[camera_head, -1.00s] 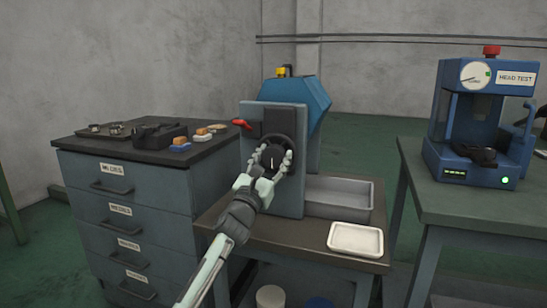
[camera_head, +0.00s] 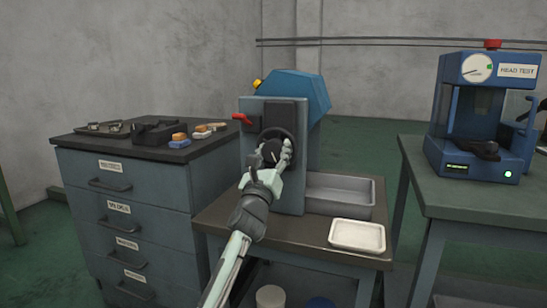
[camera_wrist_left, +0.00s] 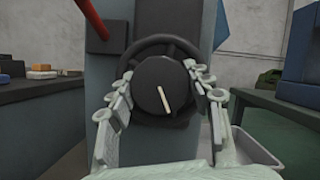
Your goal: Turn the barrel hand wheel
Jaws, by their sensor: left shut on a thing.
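The barrel hand wheel is a dark ring with a round black hub (camera_wrist_left: 162,88) that bears a pale pointer line. It sits on the front of the blue-grey machine (camera_head: 291,172). My left gripper (camera_head: 271,152) is at the wheel, with its pale fingers on both sides of the hub. In the left wrist view the left gripper (camera_wrist_left: 162,95) is shut on the hub, and the pointer line runs nearly upright, its top leaning a little left. The wheel's rim shows above and behind the hub. My right gripper is not in view.
A red lever (camera_head: 242,119) juts out at the machine's upper left. A white tray (camera_head: 357,236) lies on the stand, beside a grey metal bin (camera_head: 340,195). A drawer cabinet (camera_head: 128,222) stands at left, a blue head tester (camera_head: 483,120) on the right table.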

